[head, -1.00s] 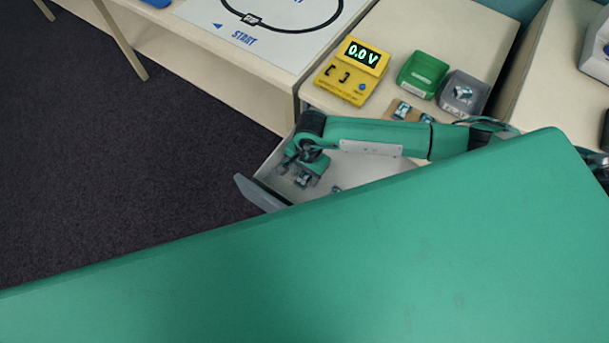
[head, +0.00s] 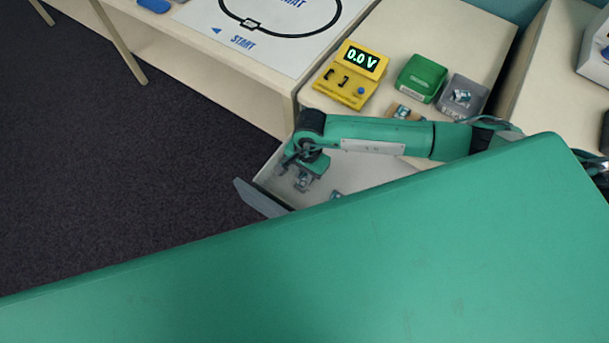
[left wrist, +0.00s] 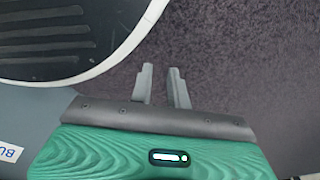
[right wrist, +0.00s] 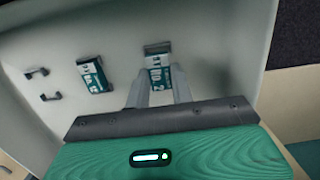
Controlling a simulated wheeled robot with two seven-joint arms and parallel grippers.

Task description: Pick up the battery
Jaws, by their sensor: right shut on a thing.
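A teal and grey battery (right wrist: 160,76) lies in the open drawer (right wrist: 205,50). My right gripper (right wrist: 158,88) is shut on it, one finger on each side, low over the drawer floor. In the head view my right gripper (head: 301,181) reaches down into the drawer (head: 362,170), and its fingers partly hide the battery. A second battery (right wrist: 93,75) lies apart to the left in the right wrist view; in the head view it shows (head: 337,195) near the green panel's edge. My left gripper (left wrist: 162,84) is open and empty over dark carpet.
On the cabinet top stand a yellow meter (head: 350,74) reading 0.0 V, a green box (head: 421,78) and a grey tray (head: 463,95) with an item inside. Two dark clips (right wrist: 43,85) show left of the batteries. The drawer front (head: 259,198) stands out over carpet.

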